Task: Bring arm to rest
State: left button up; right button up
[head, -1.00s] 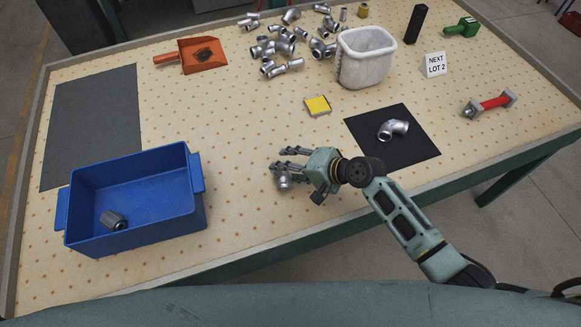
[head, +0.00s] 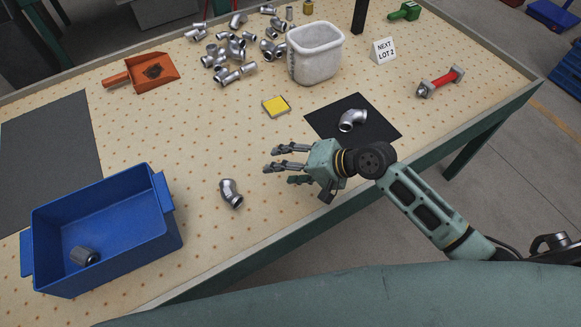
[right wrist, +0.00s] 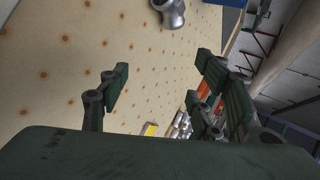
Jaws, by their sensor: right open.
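My right gripper (head: 284,168) is open and empty over the table in the head view, with its fingers pointing left. In the right wrist view the open fingers (right wrist: 160,95) have nothing between them. A silver elbow fitting (head: 231,193) lies on the table to the left of the gripper, apart from it. A fitting also shows at the top of the right wrist view (right wrist: 170,12). My left gripper is not in view.
A blue bin (head: 160,235) with one fitting (head: 84,256) stands left. A black mat (head: 385,125) holds another elbow (head: 352,120). A white basket (head: 316,65), yellow block (head: 276,106), orange scoop (head: 142,72), loose fittings (head: 222,52) and red-handled tool (head: 440,83) lie farther back.

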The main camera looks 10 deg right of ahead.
jog(key=shift+v, duration=0.8)
jog(key=shift+a, duration=0.1)
